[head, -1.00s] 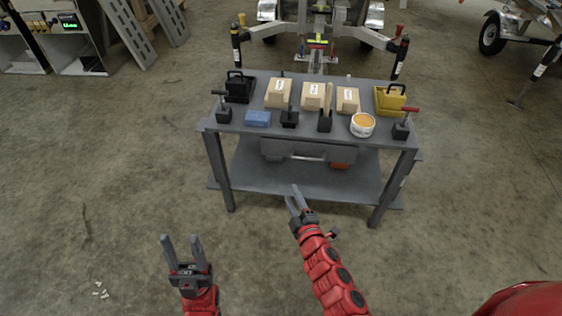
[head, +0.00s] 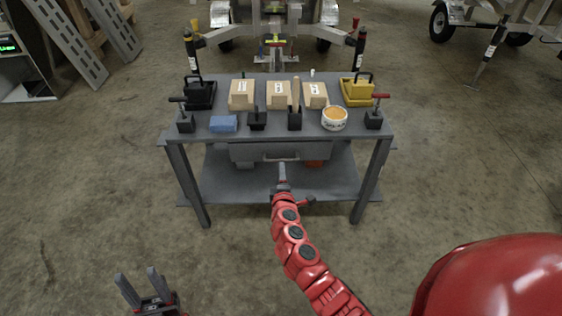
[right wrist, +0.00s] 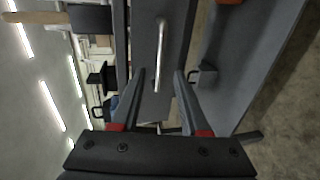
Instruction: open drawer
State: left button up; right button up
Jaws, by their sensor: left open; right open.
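The grey drawer (head: 243,153) hangs under the top of the grey worktable and looks shut. Its pale metal bar handle (head: 281,158) is on the front. My right gripper (head: 282,168) is open, just in front of the handle. In the right wrist view the handle (right wrist: 160,50) runs upright in the picture, and its lower end lies between the lines of the two open fingers (right wrist: 160,73). I cannot tell whether the fingers touch it. My left gripper (head: 138,274) is open and empty, low on the left, away from the table.
The worktable (head: 350,141) carries cardboard boxes (head: 279,95), a blue block (head: 223,124), a round tub (head: 334,119), a yellow bin (head: 357,92) and black holders. An orange item (head: 313,163) is on the lower shelf (head: 330,185). The floor in front is clear.

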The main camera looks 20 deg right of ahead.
aim_at(281, 160)
jog(key=b+x, duration=0.2)
jog(key=x, duration=0.5)
jog(key=shift+w+d+f, duration=0.15)
jog(key=shift+w, duration=0.2)
grip_shut()
dwell(1.0)
